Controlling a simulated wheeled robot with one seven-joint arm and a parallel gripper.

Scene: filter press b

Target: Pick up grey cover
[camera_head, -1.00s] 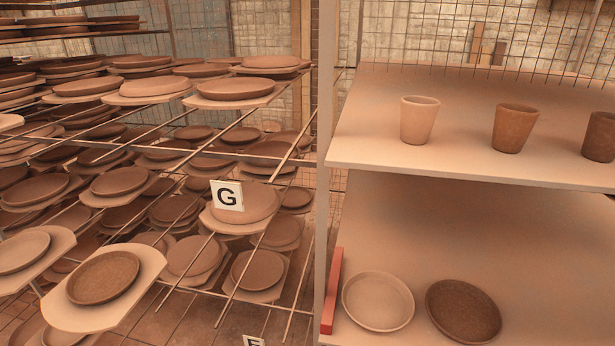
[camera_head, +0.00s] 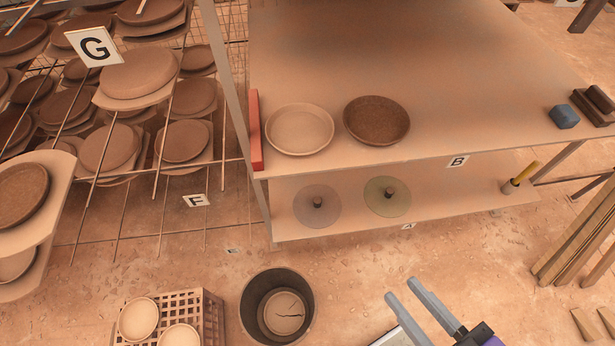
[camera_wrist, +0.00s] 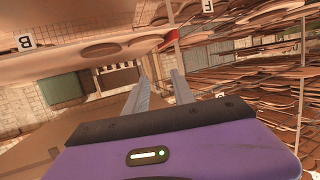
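Two flat see-through round covers with dark knobs lie on the lower shelf (camera_head: 450,207) in the head view. The greyish cover (camera_head: 330,216) is on the left, and the greenish cover (camera_head: 387,209) is beside it on the right, apart from it. My gripper (camera_head: 400,289) is at the bottom right of the head view, in front of and below the shelf, away from both covers. Its two grey fingers stand apart with nothing between them. The wrist view shows the same open fingers (camera_wrist: 160,76). I cannot make out the covers in the wrist view.
The upper board (camera_head: 350,60) overhangs the covers and bears a pale plate (camera_head: 299,129), a dark plate (camera_head: 376,120) and a red bar (camera_head: 256,130). A bin (camera_head: 251,310) and a crate (camera_head: 208,312) stand on the floor at front left. Wooden planks (camera_head: 580,235) lean at right.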

